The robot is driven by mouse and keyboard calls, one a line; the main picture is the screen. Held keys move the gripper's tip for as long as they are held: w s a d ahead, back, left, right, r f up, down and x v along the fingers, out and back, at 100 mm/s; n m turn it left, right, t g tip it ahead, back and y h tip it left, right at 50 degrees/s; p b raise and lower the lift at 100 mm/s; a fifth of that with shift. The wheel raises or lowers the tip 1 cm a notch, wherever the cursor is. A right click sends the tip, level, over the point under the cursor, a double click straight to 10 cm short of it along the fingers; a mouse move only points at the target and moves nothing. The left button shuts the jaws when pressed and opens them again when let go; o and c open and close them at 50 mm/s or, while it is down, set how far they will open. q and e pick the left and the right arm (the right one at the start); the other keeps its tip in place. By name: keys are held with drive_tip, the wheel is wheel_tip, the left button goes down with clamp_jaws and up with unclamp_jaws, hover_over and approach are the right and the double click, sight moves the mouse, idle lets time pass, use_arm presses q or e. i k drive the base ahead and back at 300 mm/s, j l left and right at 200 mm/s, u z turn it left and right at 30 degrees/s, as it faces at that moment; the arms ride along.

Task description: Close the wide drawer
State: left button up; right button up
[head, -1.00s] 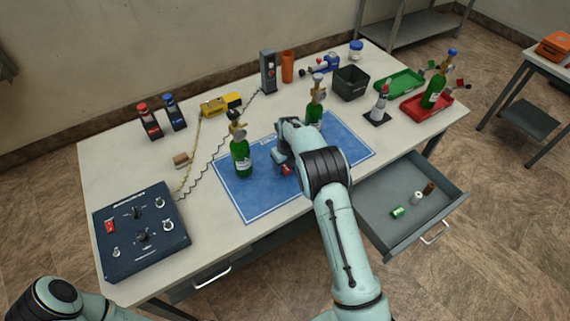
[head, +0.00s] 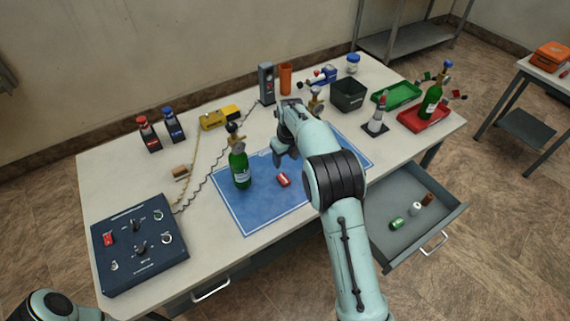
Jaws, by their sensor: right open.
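The wide drawer (head: 400,236) is pulled out from the right part of the workbench front, with its handle (head: 434,245) at the outer edge. Several small cylinders lie in it, among them a green one (head: 397,224) and a white one (head: 416,208). My right gripper (head: 283,155) is open above the blue mat, apart from the drawer and left of it. My right arm passes in front of the drawer's left side and hides part of it. My left gripper is out of view; only a bit of my left arm shows at the bottom left.
A red cylinder (head: 283,180) lies on the blue mat (head: 262,208) below my right gripper. A control box (head: 140,245) sits at left. A second drawer handle (head: 211,289) shows, that drawer shut.

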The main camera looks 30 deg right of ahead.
sight(391, 197)
drive_tip(key=k, duration=1)
